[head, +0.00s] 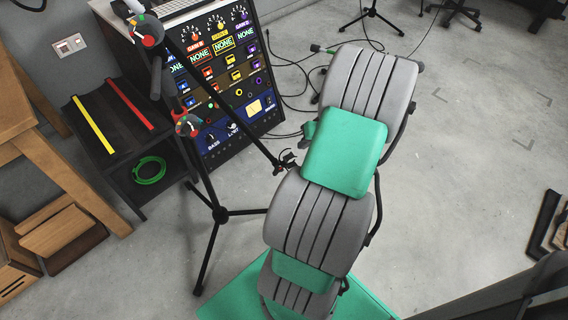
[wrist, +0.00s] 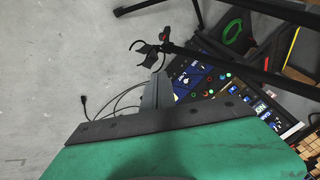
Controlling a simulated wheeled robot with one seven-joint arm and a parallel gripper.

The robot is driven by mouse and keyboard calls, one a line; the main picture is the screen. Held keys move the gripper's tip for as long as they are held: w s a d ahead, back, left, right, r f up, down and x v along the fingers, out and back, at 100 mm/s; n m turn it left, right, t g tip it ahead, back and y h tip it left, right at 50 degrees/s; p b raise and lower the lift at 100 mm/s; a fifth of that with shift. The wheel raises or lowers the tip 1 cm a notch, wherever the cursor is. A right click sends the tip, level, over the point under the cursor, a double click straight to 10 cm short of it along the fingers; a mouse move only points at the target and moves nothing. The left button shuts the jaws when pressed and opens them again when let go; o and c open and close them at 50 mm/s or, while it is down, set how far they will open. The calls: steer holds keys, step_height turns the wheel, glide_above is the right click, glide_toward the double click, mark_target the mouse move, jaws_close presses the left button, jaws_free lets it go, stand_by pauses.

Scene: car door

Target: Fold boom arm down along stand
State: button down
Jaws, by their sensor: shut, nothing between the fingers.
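A black microphone stand (head: 206,185) stands on tripod legs in the head view, with a red-marked clutch (head: 187,125) partway up. Its boom arm (head: 225,105) slants from the upper joint (head: 150,32) down to the right, away from the stand. A clip (head: 284,163) is on the low end of the boom; the clip also shows in the wrist view (wrist: 150,52). My gripper (wrist: 157,78) is shut and empty just below the clip in the wrist view; contact cannot be told. In the head view my grey and green arm hides most of the gripper.
A panel with knobs and coloured sockets (head: 225,75) stands behind the boom. A black shelf (head: 120,125) with a coiled green cable (head: 149,170) stands left of the stand. Loose cables (head: 290,95) lie on the floor. Open floor (head: 470,190) lies to the right.

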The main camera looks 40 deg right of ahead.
steer(key=w+a+r+b+x, duration=0.1)
steer(key=b+x, duration=0.3)
steer(key=x, duration=0.8)
steer(key=shift+a+f, duration=0.2)
steer(key=shift+a, duration=0.6)
steer(key=shift+w, duration=0.1)
